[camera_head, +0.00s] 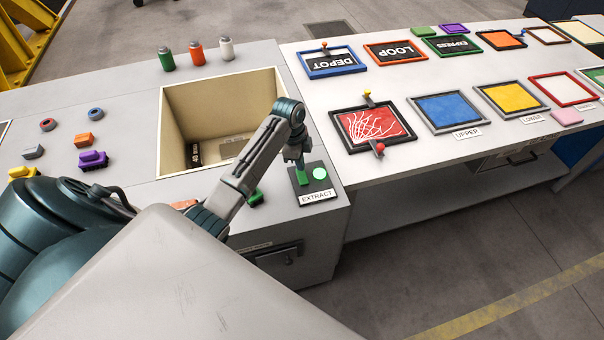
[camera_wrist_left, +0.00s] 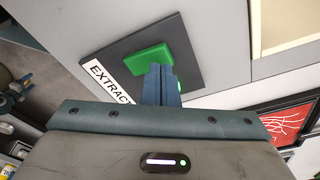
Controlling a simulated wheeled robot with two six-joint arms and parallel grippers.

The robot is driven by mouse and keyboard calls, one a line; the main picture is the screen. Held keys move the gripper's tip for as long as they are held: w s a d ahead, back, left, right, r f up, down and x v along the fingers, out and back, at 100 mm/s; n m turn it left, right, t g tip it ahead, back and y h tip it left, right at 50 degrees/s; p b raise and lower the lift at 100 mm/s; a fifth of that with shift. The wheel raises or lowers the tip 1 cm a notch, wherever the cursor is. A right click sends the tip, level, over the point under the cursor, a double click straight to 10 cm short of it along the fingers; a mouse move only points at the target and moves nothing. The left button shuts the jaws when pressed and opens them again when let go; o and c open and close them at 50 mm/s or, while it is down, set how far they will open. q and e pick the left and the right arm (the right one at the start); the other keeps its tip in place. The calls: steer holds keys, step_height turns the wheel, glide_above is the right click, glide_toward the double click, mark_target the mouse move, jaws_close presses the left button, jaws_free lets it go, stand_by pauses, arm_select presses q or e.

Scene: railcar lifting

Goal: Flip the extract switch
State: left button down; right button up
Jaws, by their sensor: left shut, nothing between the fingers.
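The extract switch is a green block (camera_head: 302,178) on a dark plate (camera_head: 330,187) at the right front corner of the grey counter. A white label (camera_head: 317,197) reads EXTRACT. A round bright green light (camera_head: 320,174) sits beside the block. My left gripper (camera_head: 299,163) points down over the plate with its fingers shut and empty. In the left wrist view the shut fingertips (camera_wrist_left: 160,70) are right at the edge of the green block (camera_wrist_left: 146,58); I cannot tell whether they touch. They partly hide the light. My right gripper is not in view.
An open cream-lined bin (camera_head: 172,125) is sunk into the counter, left of my forearm. Small coloured pieces, such as a purple one (camera_head: 93,160), lie at left. A white table (camera_head: 420,170) with framed panels adjoins at right, with a red panel (camera_head: 374,126) nearest.

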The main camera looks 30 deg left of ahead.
arm_select(q)
steer(key=shift+f+b, duration=0.35)
steer(key=shift+f, duration=0.55)
step_height(320, 180, up, 7)
steer(key=p, duration=0.7)
steer(key=shift+r+p, duration=0.1)
steer(key=shift+p, duration=0.25)
stand_by(0.5)
